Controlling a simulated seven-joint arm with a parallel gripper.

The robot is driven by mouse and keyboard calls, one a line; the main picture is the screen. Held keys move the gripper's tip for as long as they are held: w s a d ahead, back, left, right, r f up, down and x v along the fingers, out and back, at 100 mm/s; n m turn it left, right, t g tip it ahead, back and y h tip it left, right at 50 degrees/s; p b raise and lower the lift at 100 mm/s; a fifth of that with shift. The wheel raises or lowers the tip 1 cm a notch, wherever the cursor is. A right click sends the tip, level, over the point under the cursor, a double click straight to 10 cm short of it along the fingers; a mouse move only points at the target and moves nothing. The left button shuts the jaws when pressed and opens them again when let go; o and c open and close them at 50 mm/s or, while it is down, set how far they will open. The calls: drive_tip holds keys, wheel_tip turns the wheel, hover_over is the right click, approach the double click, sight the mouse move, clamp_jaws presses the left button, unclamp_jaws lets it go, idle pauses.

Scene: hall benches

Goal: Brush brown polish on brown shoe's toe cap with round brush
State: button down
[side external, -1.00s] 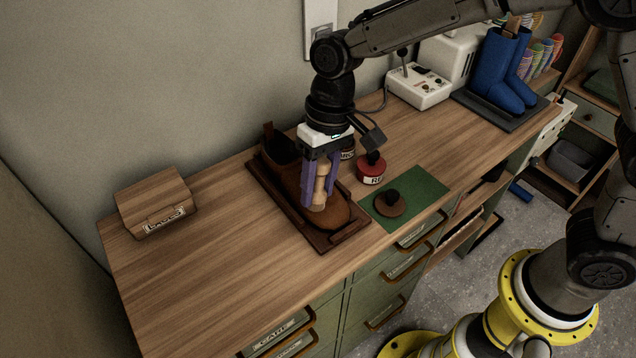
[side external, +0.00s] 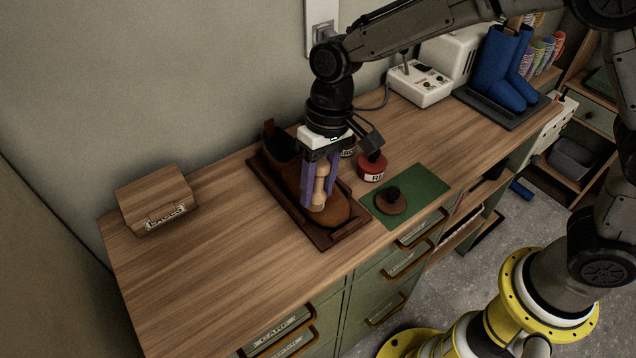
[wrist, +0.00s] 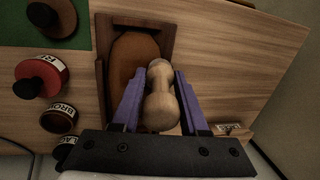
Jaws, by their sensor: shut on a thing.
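My gripper (side external: 318,200) points down with its purple fingers shut on the pale wooden handle of the round brush (side external: 320,188). The brush also shows between the fingers in the wrist view (wrist: 159,95). It stands over the front part of the brown shoe; its bristles are hidden and I cannot tell if they touch. The shoe's rounded brown toe cap (side external: 335,212) shows beside the brush, and again in the wrist view (wrist: 130,55). The shoe sits in a dark wooden tray (side external: 280,205). The tin with a brown label (wrist: 60,118) looks open, with dark contents.
A red tin (side external: 371,168) with a black knob stands right of the tray. A brown lid with a black knob (side external: 391,203) lies on a green mat (side external: 425,185). A black-labelled tin (wrist: 65,148) is partly hidden. A wooden box (side external: 155,195) stands left, with clear bench between.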

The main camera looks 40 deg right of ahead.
drive_tip(key=shift+f, duration=0.2)
drive_tip(key=shift+d, duration=3.15)
drive_tip(key=shift+a, duration=0.15)
drive_tip(key=shift+a+f, duration=0.15)
drive_tip(key=shift+a, duration=2.9)
